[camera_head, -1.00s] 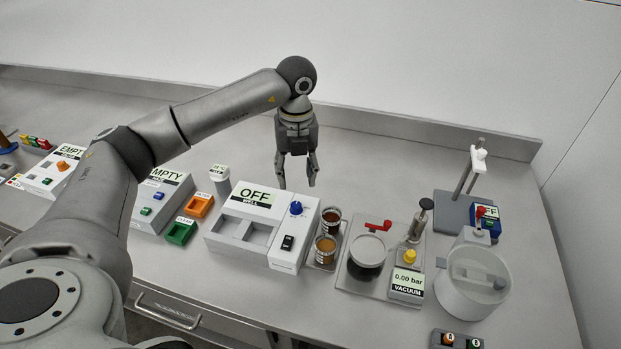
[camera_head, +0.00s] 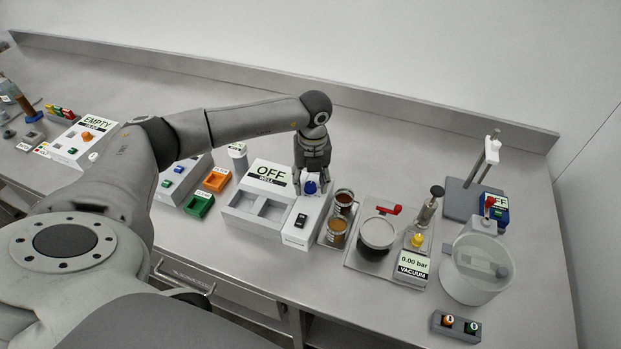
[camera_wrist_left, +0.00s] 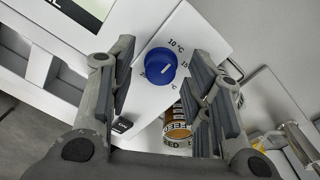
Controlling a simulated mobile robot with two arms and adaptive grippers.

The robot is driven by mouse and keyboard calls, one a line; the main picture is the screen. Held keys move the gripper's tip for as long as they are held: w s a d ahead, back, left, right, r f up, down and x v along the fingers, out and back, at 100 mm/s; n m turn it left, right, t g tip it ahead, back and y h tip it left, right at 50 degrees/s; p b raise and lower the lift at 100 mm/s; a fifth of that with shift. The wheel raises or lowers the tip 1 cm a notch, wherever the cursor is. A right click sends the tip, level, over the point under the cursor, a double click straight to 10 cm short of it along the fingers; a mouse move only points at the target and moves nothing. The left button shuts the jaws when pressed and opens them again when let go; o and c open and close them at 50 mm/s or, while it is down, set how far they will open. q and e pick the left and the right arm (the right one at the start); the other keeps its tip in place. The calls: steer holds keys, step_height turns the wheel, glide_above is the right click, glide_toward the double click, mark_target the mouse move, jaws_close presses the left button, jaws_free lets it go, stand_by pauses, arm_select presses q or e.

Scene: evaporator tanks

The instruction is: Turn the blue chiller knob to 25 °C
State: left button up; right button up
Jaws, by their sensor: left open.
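My left gripper (camera_head: 311,186) is right over the knob, pointing down. In the left wrist view the blue knob (camera_wrist_left: 161,62) lies between the spread fingers of my left gripper (camera_wrist_left: 163,88), with a gap to each side. My right gripper is in neither view.
A black switch (camera_head: 301,220) is in front of the knob. Right of the chiller stand two brown jars (camera_head: 338,232), then the vacuum plate (camera_head: 378,236) and a clear vessel (camera_head: 476,270). Orange and green trays (camera_head: 200,205) lie to the left.

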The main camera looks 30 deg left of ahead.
arm_select(q)
steer(key=shift+f, duration=0.1)
jaws_close()
stand_by(0.3)
